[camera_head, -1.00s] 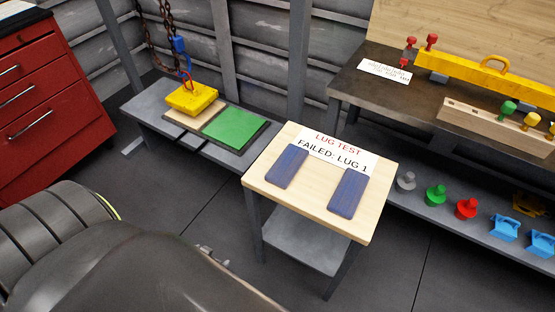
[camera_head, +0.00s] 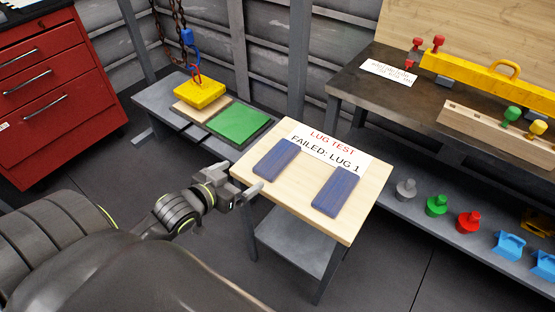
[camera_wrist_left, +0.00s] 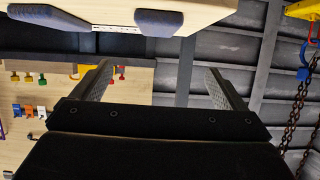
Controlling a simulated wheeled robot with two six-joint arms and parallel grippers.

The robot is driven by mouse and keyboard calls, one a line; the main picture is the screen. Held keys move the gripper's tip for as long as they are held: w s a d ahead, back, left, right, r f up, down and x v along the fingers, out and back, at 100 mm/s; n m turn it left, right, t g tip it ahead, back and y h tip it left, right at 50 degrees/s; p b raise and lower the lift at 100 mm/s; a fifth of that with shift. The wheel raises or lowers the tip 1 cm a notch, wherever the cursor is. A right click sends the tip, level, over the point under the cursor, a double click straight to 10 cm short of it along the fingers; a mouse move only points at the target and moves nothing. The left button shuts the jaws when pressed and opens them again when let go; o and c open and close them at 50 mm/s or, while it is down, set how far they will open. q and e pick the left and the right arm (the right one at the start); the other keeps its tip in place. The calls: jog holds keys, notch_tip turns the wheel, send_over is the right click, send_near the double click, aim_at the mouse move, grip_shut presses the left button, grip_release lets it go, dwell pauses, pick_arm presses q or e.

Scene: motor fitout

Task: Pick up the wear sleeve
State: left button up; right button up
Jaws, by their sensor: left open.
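No part is plainly marked as the wear sleeve, and I cannot tell which one it is. Small flanged parts stand in a row on the low grey shelf at right: a grey one (camera_head: 406,188), a green one (camera_head: 437,205) and a red one (camera_head: 468,221). My left gripper (camera_head: 252,184) is at the left edge of the small wooden table (camera_head: 290,214), apart from these parts. In the left wrist view its two fingers (camera_wrist_left: 160,68) are spread with nothing between them. My right gripper is not in view.
Two blue pads (camera_head: 277,160) and a "LUG TEST FAILED: LUG 1" sign (camera_head: 327,151) lie on the wooden table. A yellow block (camera_head: 200,94) and green pad (camera_head: 238,123) sit on the bench behind. A yellow beam (camera_head: 475,75) lies on the workbench. Blue brackets (camera_head: 509,245) stand farther right.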

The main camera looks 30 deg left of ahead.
pick_arm(q)
send_near(275, 159)
jog(key=x, duration=0.4)
jog(key=shift+w+a+r+b, duration=0.1)
jog(key=shift+a+r+b, duration=0.15)
jog(key=shift+b, duration=0.1)
jog(key=shift+d+f+x, duration=0.1)
jog(key=shift+d+x, duration=0.05)
jog(key=shift+x, duration=1.15)
jog(key=shift+d+f+x, duration=0.1)
jog(key=shift+f+x, duration=0.05)
jog(key=shift+x, duration=1.2)
jog(key=c, duration=1.1)
